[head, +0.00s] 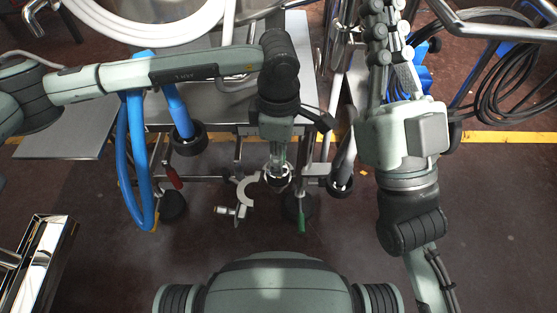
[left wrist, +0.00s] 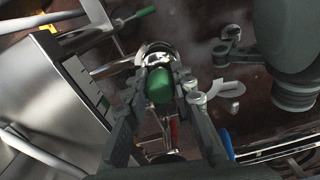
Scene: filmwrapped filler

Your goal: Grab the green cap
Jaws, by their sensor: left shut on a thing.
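The green cap (left wrist: 159,86) is a small rounded dark-green piece in the left wrist view. It sits between the two fingers of my left gripper (left wrist: 166,76), which is shut on it. A shiny metal ring (left wrist: 154,50) lies just beyond the cap. In the head view my left gripper (head: 278,158) points down by the front of the metal frame, and the cap cannot be made out clearly there. My right gripper (head: 388,62) is at the upper right, pointing away, and its finger opening is not clear.
A blue hose (head: 137,160) hangs at the left. A red handle (head: 173,176) and a green handle (head: 301,222) hang on valves below the frame. A C-shaped metal clamp (head: 245,190) is near the left gripper. Coiled black cables (head: 515,85) are at the right. A metal box (head: 38,262) stands at lower left.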

